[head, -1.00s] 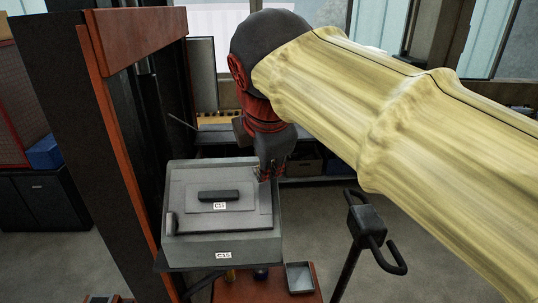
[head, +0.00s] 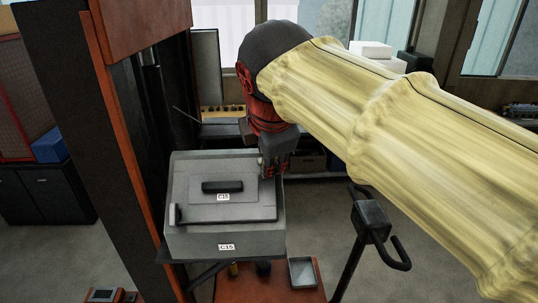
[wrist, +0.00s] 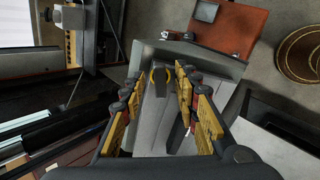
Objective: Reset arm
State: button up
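My gripper (head: 274,165) hangs at the far right corner of a grey case labelled C15 (head: 200,237), at the end of my yellow-sleeved arm. The grey case (wrist: 205,62) lies beyond the fingers there. Its lid, with a black handle (head: 222,187) and a second C15 label, looks shut. I cannot tell whether the fingertips touch the case.
A dark post with orange edges (head: 125,150) rises close left of the case. A black stand with a curved handle (head: 372,220) is at right. A small grey tray (head: 302,272) lies on an orange surface below. Benches line the back; grey floor shows between.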

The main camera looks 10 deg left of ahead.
jog(key=c, duration=0.7)
grip_shut()
jog(key=m+b, duration=0.1)
jog(key=m, duration=0.3)
jog(key=shift+f, duration=0.1)
jog(key=shift+m, duration=0.3)
jog(key=m+b, duration=0.1)
jog(key=m, duration=0.3)
jog(key=shift+b, duration=0.4)
jog(key=shift+m, duration=0.3)
